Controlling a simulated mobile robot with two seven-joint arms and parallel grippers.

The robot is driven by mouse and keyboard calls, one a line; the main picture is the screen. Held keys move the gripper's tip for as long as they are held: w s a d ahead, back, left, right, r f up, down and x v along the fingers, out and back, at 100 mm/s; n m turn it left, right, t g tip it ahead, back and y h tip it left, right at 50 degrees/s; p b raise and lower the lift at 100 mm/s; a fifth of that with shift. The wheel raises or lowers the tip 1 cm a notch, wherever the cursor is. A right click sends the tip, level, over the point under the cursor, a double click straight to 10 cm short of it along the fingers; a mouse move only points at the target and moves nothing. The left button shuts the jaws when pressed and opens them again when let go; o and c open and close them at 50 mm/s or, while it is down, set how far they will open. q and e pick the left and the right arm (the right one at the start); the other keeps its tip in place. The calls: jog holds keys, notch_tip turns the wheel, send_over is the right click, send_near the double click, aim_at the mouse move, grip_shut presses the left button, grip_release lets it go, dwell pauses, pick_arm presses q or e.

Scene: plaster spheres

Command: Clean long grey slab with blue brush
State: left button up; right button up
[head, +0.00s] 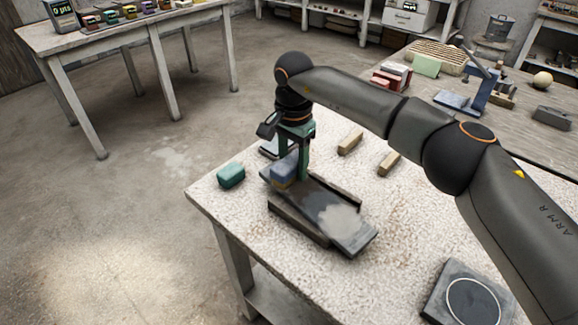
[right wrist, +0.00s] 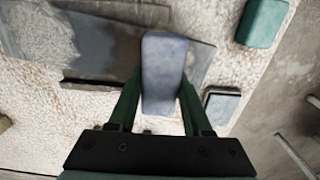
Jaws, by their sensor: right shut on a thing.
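The long grey slab (head: 318,208) lies on the near speckled table, with dark rails along its sides. The slab also shows in the right wrist view (right wrist: 112,48), with the patch at left. My right gripper (head: 291,160) points down, shut on the blue brush (head: 281,174), at the slab's far left end. The brush stands between the fingers in the right wrist view (right wrist: 163,70). Whether it touches the slab is hard to tell. My left gripper is not in view.
A teal block (head: 231,175) sits left of the slab near the table edge. Two wooden blocks (head: 350,141) (head: 389,162) lie behind it. A dark plate with a white ring (head: 468,299) is at front right. The table between slab and plate is clear.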

jog(key=shift+w+d, duration=0.7)
jog(key=shift+s+a, duration=0.6)
jog(key=shift+s+a+p, duration=0.35)
jog(key=shift+s+a, duration=0.6)
jog(key=shift+s, duration=0.05)
jog(key=shift+w+d, duration=1.55)
jog(key=shift+w, duration=0.05)
